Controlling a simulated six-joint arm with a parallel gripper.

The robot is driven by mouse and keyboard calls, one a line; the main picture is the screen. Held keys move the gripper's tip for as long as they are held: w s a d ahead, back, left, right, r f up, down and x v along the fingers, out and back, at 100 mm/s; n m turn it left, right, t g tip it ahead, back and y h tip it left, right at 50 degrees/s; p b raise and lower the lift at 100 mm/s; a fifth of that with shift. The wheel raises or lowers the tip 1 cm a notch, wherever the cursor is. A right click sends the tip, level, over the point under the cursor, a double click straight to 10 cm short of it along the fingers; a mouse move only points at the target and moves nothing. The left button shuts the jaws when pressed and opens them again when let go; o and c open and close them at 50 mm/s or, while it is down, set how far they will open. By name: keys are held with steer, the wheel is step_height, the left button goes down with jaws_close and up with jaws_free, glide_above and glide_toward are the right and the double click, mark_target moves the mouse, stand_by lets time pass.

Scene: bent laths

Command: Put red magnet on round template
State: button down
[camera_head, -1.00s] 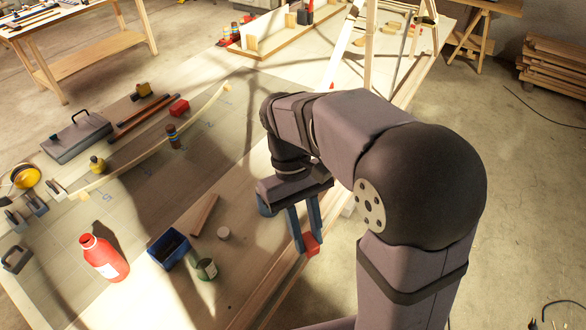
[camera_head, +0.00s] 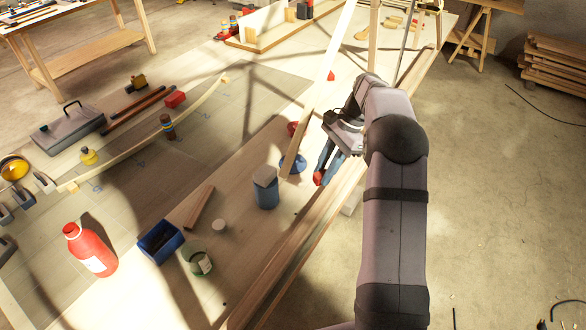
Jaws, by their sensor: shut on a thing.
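My gripper (camera_head: 320,177) is shut on the red magnet (camera_head: 318,180), a small red block at its fingertips. It holds the magnet above the right part of the bench, near the long wooden laths. Just left of the gripper is a round blue base (camera_head: 293,163), partly behind a leaning lath. A red rounded thing (camera_head: 292,128) shows behind it. I cannot clearly tell which thing is the round template. A small pale disc (camera_head: 218,225) lies near the wooden block.
A blue jar with a grey lid (camera_head: 265,190) stands left of the gripper. A blue bin (camera_head: 160,241), a green can (camera_head: 197,259) and a red bottle (camera_head: 90,250) stand at front left. A bent lath (camera_head: 140,142) crosses the grey mat. A tall leaning lath (camera_head: 322,90) rises near the arm.

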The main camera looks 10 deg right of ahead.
steer(key=w+d+f+m+t+b, duration=0.2)
steer(key=w+m+t, duration=0.1)
steer(key=w+m, duration=0.5)
steer(key=m+t+h, duration=0.1)
steer(key=m, duration=0.3)
glide_above(293, 170)
steer(key=s+d, duration=0.1)
steer(key=f, duration=0.4)
steer(key=shift+s+d+f, duration=0.15)
steer(key=shift+s+f, duration=0.05)
steer(key=shift+f, duration=0.2)
steer(key=shift+f+p, duration=0.7)
steer(key=shift+f, duration=1.8)
steer(key=shift+f, duration=0.15)
steer(key=c, duration=1.5)
jaws_free()
steer(key=b+v, duration=0.3)
steer(key=v, duration=0.9)
steer(key=shift+s, duration=0.2)
